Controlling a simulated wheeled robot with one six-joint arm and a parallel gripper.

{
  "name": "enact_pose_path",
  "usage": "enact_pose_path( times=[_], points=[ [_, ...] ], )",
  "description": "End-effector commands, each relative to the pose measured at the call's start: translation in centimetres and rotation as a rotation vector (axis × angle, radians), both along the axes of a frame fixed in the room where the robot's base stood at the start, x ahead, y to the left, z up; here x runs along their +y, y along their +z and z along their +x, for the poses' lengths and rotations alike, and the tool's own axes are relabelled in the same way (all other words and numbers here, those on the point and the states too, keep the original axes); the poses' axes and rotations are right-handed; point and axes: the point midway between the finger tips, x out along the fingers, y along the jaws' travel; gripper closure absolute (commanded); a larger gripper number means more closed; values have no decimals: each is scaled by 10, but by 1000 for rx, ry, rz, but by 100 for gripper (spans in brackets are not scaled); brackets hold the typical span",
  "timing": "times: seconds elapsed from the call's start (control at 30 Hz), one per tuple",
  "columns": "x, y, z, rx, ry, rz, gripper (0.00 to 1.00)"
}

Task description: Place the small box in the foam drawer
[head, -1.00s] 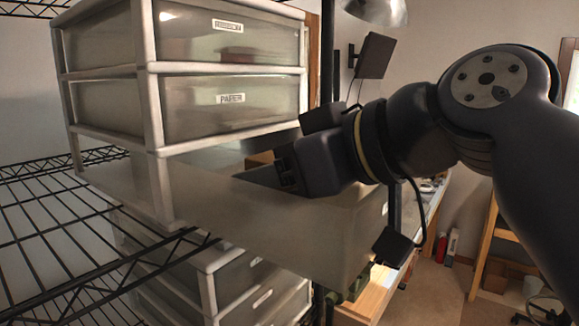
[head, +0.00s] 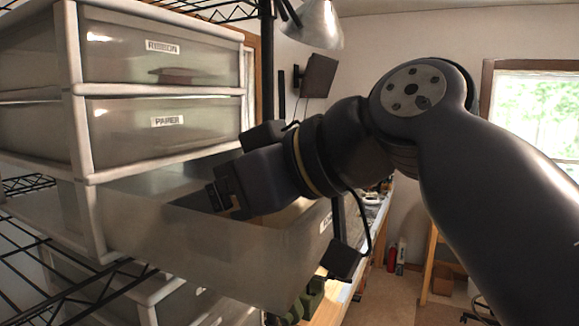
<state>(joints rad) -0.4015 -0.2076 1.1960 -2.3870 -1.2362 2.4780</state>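A drawer (head: 200,250) with translucent grey walls is pulled out below the PAPER drawer. The label on its front is mostly hidden by my arm, so I cannot read it. My gripper (head: 218,192) is over this open drawer, pointing left, its fingertips around the height of the rim. The fingers are dark and small against the drawer, and I cannot tell whether they are open or shut. I cannot make out the small box; the gripper and wrist hide part of the drawer's inside. A tan patch shows just right of the wrist, but I cannot tell what it is.
Closed drawers marked RIBBON (head: 165,55) and PAPER (head: 165,130) stand just above the open one. A black wire shelf (head: 25,265) lies at lower left. A lamp (head: 315,25) hangs behind. A workbench (head: 330,305) is beyond the open drawer.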

Motion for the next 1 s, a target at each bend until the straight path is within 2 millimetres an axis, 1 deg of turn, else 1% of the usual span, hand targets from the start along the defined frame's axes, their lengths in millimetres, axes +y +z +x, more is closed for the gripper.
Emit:
enact_pose_path(
  times=[0.03,0.1,0.5,0.8,1.0],
  points=[
    [-9,5,-3,-7,-7,4,23],
    [-18,10,-6,-7,-8,5,23],
    [-60,32,-25,-10,-8,8,23],
    [-83,43,-35,-11,-6,9,23],
    [-90,47,-39,-13,-4,9,23]
  ],
)
